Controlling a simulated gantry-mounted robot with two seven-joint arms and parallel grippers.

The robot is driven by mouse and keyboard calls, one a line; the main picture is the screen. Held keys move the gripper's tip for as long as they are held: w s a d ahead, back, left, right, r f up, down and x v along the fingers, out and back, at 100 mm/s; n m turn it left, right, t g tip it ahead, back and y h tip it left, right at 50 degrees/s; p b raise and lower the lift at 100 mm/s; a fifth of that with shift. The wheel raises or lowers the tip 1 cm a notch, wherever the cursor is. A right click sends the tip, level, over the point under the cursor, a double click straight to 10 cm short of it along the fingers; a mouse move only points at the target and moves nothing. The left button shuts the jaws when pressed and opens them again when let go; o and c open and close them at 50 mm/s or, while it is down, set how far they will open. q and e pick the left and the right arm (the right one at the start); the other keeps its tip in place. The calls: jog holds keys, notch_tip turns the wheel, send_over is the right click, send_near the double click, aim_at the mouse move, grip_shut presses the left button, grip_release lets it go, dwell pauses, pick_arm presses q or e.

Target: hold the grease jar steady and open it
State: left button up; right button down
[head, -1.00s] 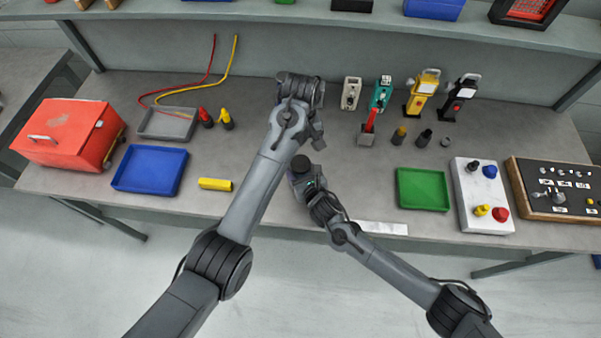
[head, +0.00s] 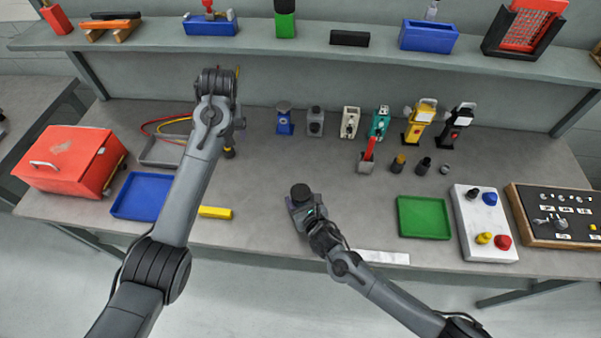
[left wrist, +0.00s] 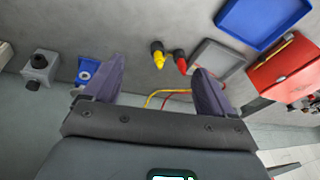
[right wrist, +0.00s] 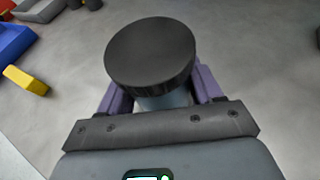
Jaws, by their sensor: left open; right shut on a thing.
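The grease jar (right wrist: 165,97), with a wide black lid (right wrist: 150,50) on top, stands between the fingers of my right gripper (right wrist: 160,90). The lid also shows in the head view (head: 300,191), near the middle of the bench. My right gripper is shut on the jar's body below the lid; the fingers hide much of the body. My left gripper (left wrist: 157,78) is open and empty. It is at the back left of the bench, well apart from the jar. In the head view its fingers are mostly hidden by my own wrist.
A grey tray (head: 160,151), blue tray (head: 139,199) and red toolbox (head: 67,160) lie left. Yellow (left wrist: 158,58) and red (left wrist: 180,62) plugs show in the left wrist view. Several devices stand at the back; a green tray (head: 424,217) lies right. The bench around the jar is clear.

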pick_arm(q)
jog(key=w+a+r+m+t+y, duration=0.15)
jog(key=a+r, duration=0.45)
jog(key=a, duration=0.6)
jog(key=m+g+h, duration=0.4)
jog(key=m, duration=2.4)
send_near(300, 192)
jog(key=shift+w+f+y, duration=0.15)
jog(key=shift+f+y, duration=0.05)
jog(key=shift+y, duration=0.05)
jog(key=shift+d+f, duration=0.2)
jog(key=shift+f, duration=3.8)
